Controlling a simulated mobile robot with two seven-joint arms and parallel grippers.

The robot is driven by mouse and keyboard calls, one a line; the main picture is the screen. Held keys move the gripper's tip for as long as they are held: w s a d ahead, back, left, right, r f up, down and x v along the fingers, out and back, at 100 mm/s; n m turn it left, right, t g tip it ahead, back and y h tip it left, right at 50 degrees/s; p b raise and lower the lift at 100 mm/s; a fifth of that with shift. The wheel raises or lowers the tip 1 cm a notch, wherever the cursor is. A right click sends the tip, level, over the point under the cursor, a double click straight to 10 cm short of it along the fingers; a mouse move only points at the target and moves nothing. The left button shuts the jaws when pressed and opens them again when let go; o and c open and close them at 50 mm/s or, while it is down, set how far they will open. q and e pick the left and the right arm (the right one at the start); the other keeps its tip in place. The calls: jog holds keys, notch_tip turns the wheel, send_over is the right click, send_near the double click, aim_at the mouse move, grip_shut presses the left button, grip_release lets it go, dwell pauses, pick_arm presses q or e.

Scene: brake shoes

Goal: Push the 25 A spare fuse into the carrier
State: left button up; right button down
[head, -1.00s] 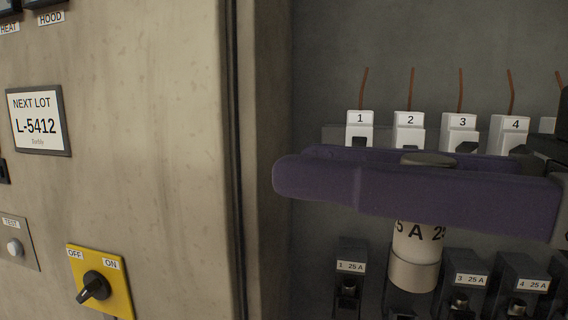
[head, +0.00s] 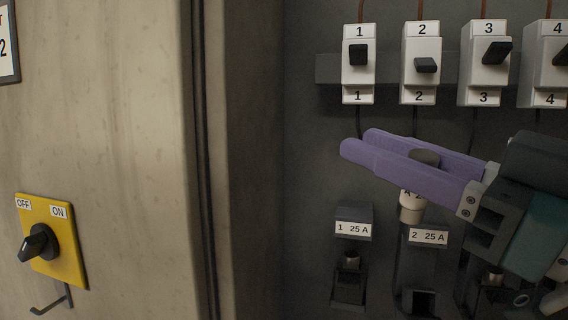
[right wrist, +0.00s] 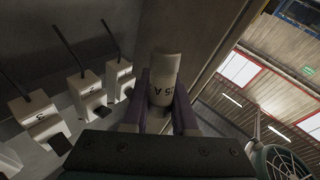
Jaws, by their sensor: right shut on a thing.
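My right gripper (head: 362,142) has purple fingers and is shut on a white fuse (head: 410,206) with metal end caps. The fuse hangs roughly upright between the fingers, its lower end just above the label of the fuse holder marked "2 25 A" (head: 428,236). In the right wrist view the fuse (right wrist: 163,85) sits between both fingers, and "25 A" is legible on it. The dark carrier (head: 420,301) of holder 2 shows below its label, with a dark opening; it is apart from the fuse. My left gripper is not in view.
Breaker 1 (head: 358,62), breaker 2 (head: 421,64) and others stand in a row above. The holder marked "1 25 A" (head: 352,222) is left of holder 2. A cabinet edge (head: 205,160) and a yellow rotary switch (head: 50,240) are at left.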

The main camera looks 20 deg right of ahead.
jog(key=d+f+n+t+b, duration=0.1)
jog(key=d+f+b, duration=0.1)
jog(key=b, duration=0.4)
jog(key=d+f+n+t+h+b, duration=0.1)
jog(key=d+f+t+b, duration=0.1)
jog(key=b, duration=0.3)
jog(key=d+f+n+t+b, duration=0.1)
jog(key=d+f+t+b, duration=0.1)
jog(key=f+b, duration=0.2)
jog(key=shift+d+h+b, duration=0.2)
jog(key=shift+h+b, duration=0.2)
jog(key=shift+b, duration=0.9)
jog(key=s+a+f+n+g+y+b, duration=0.1)
jog(key=s+a+f+n+y+b, duration=0.25)
jog(key=n+y+b, duration=0.3)
jog(key=shift+w+d+f+b, duration=0.4)
jog(key=shift+w+f+b, duration=0.1)
jog(key=shift+w+b, duration=0.3)
jog(key=shift+w+d+f+b, duration=0.4)
jog(key=shift+w+f+b, duration=0.1)
jog(key=shift+w+b, duration=0.3)
jog(key=shift+w+d+f+b, duration=0.4)
jog(key=shift+w+d, duration=0.1)
jog(key=shift+w, duration=0.3)
jog(key=shift+w+d+f, duration=0.15)
jog(key=shift+w, duration=0.05)
jog(key=shift+w+d+f, duration=0.2)
jog(key=shift+w, duration=0.15)
